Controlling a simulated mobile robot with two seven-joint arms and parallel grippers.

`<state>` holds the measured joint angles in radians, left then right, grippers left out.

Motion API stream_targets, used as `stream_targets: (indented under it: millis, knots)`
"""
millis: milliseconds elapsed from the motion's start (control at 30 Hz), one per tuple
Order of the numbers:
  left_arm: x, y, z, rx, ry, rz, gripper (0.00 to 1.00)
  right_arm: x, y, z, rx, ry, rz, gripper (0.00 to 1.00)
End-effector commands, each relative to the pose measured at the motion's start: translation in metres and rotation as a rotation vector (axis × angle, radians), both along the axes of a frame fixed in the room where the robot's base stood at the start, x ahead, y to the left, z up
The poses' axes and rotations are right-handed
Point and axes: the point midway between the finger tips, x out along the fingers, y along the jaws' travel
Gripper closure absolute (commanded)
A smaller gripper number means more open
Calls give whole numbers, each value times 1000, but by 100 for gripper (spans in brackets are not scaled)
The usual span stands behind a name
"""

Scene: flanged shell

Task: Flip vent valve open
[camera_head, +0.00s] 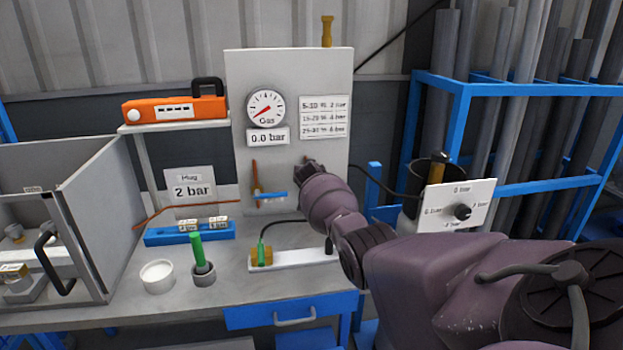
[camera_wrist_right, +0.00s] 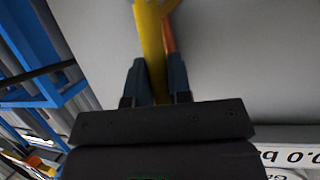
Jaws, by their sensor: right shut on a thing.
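A grey-white panel (camera_head: 290,75) stands at the back of the bench, with a round gauge (camera_head: 266,108) and a display reading 0.0 bar (camera_head: 267,137). A blue lever (camera_head: 271,196) lies level on an upright copper pipe low on the panel. My right gripper (camera_head: 308,166) is at the panel, right of this pipe. In the right wrist view its dark fingers (camera_wrist_right: 155,78) are shut on a yellow lever (camera_wrist_right: 150,35), with an orange-brown pipe (camera_wrist_right: 169,35) beside it. My own arm hides this lever in the head view. My left gripper is not in view.
A white cup (camera_head: 157,277) and a grey cup (camera_head: 203,274) with a green piece stand on the bench. An open metal box (camera_head: 95,200) is at left. A white knob board (camera_head: 458,206) and a blue pipe rack (camera_head: 460,120) are at right.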

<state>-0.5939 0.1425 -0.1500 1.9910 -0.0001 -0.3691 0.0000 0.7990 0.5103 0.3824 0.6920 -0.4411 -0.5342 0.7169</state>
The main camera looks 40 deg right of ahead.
Motion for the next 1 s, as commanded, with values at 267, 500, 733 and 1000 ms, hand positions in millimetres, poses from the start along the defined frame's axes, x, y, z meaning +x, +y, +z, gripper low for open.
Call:
stream_targets:
  millis: [267, 500, 733, 1000]
  knots:
    - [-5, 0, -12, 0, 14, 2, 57, 2, 4, -2, -57, 36, 0, 100]
    - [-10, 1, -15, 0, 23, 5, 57, 3, 5, -1, -67, 43, 0, 100]
    - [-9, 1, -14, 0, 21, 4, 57, 3, 5, -1, -69, 44, 2, 80]
    - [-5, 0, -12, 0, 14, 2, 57, 3, 5, 0, -67, 41, 0, 56]
